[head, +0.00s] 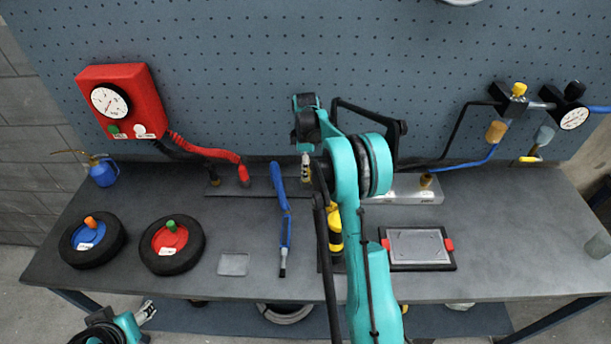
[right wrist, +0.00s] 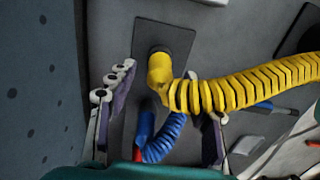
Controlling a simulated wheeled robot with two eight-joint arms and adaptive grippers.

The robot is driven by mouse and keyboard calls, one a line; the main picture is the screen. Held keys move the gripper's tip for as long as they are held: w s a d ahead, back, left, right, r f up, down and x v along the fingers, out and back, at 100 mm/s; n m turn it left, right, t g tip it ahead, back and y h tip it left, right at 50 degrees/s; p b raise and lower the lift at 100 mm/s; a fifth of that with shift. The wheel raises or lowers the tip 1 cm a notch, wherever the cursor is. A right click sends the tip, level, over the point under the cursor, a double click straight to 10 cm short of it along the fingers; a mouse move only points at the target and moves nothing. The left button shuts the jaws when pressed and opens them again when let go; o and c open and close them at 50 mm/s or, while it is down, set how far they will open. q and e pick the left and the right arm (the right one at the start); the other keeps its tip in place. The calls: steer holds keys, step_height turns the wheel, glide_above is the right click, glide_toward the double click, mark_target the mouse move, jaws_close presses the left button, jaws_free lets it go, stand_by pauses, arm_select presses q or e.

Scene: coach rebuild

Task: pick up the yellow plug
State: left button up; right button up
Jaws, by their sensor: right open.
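The yellow plug (right wrist: 158,68) stands on a dark plate (right wrist: 185,38) in the right wrist view, its yellow coiled hose (right wrist: 250,88) running off to the right. My right gripper (right wrist: 168,100) is open, its two fingers spread on either side of the near side of the plug and hose, with nothing gripped. In the head view my right arm hides most of the yellow hose (head: 335,228); I cannot make out the plug there. My left gripper (head: 148,312) is low at the left, below the table's front edge, too small to judge its jaws.
A blue coiled hose (right wrist: 165,140) lies close between my right fingers; it also shows in the head view (head: 279,185). A red hose (head: 215,154) stands to its left. Two wheels (head: 92,240) lie on the left, a framed tray (head: 418,246) on the right. The pegboard (head: 230,60) rises behind.

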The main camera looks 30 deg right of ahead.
step_height(320, 180, down, 3)
steer(key=shift+r, duration=0.1)
steer(key=shift+c, duration=0.9)
jaws_close()
steer(key=shift+r, duration=0.1)
